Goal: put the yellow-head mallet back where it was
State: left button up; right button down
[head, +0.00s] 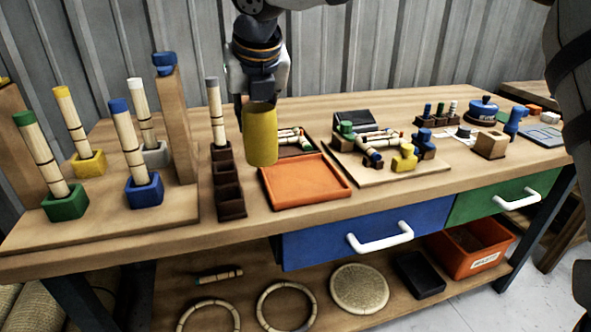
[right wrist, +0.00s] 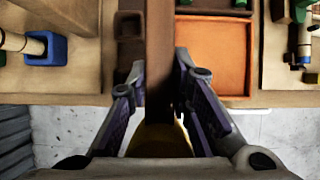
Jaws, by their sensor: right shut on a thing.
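The yellow-head mallet is in my right gripper (head: 260,95), above the bench. Its yellow head (head: 262,136) hangs just below the fingers in the head view. In the right wrist view the fingers (right wrist: 160,105) are shut on the mallet, with its brown handle (right wrist: 160,60) running up the picture and a little yellow (right wrist: 160,143) between the fingers. The handle is hidden in the head view. A dark rack with square compartments (head: 230,209) stands just left of the mallet head; a grey-topped stick (head: 216,110) stands at its far end. My left gripper is not in view.
An orange tray (head: 305,182) lies right of the rack. Left are a board with green (head: 65,203), blue (head: 144,191) and yellow (head: 88,163) sockets holding sticks, and a wooden post (head: 176,125). A board with small blocks (head: 375,167) lies right of the tray.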

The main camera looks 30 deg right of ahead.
jog(key=w+d+f, duration=0.1)
jog(key=d+f, duration=0.2)
jog(key=d, duration=0.1)
jog(key=w+d+f+b, duration=0.1)
jog(key=w+d+f, duration=0.1)
jog(key=d+f, duration=0.1)
jog(key=w+d+f, duration=0.2)
jog(key=d+f, duration=0.1)
jog(key=d, duration=0.1)
jog(key=shift+w+d+f, duration=0.15)
jog(key=shift+d+f, duration=0.15)
jog(key=shift+d, duration=0.1)
notch_tip(320, 180, down, 3)
jog(key=shift+w+d+r, duration=0.1)
jog(key=shift+r, duration=0.1)
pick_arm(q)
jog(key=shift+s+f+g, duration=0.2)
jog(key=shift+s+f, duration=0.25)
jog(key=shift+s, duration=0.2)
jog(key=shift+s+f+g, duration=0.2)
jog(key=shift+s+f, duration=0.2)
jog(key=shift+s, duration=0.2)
pick_arm(e)
jog(key=shift+f, duration=0.15)
jog(key=c, duration=1.7)
grip_release()
jog(key=shift+f, duration=0.1)
jog(key=shift+o, duration=1.3)
